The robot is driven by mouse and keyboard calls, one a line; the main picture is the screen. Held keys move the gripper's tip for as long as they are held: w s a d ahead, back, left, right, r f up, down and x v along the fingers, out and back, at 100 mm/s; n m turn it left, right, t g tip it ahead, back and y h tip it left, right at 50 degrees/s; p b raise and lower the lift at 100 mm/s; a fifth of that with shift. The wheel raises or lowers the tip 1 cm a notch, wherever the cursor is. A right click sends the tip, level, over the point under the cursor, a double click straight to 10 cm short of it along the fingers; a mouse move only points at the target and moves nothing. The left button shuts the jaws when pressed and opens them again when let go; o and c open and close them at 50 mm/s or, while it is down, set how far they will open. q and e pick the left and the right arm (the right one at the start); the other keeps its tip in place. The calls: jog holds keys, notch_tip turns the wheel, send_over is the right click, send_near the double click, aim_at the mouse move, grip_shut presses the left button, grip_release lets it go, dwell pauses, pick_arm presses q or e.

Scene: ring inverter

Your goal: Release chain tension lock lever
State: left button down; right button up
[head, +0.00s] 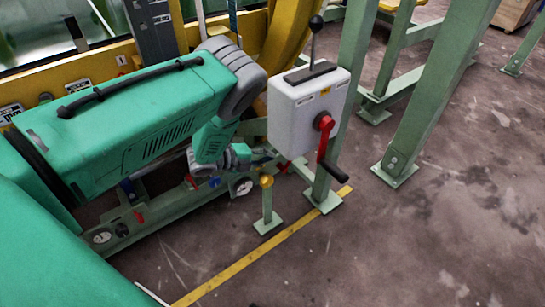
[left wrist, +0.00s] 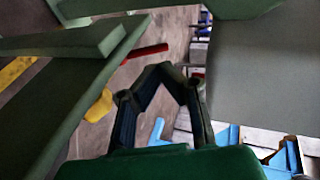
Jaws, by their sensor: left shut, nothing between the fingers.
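A white control box (head: 309,107) stands on a green post in the head view. It has a black-knobbed lever (head: 314,45) on top and a red crank handle (head: 324,137) with a black grip on its front. Small red levers (head: 194,182) show low on the machine; I cannot tell which lever is the chain tension lock. My left arm reaches from the left, its wrist low and left of the box. In the left wrist view my left gripper (left wrist: 167,72) is shut and empty, its bent fingers meeting at the tips. A red bar (left wrist: 147,51) appears beyond them, apart from the fingers.
A short post with a yellow knob (head: 266,181) stands in front of the machine. A yellow floor line (head: 237,266) runs past it. Green frame legs (head: 403,145) stand at right. The floor at lower right is clear. Green beams (left wrist: 60,90) crowd the left wrist view.

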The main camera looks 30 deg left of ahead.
pick_arm(q)
jog(key=p+v, duration=0.1)
jog(key=v, duration=0.3)
jog(key=r+p+v, duration=0.1)
jog(key=v, duration=0.2)
jog(key=shift+s+r+p, duration=0.1)
jog(key=shift+r+p, duration=0.15)
jog(key=shift+p, duration=0.15)
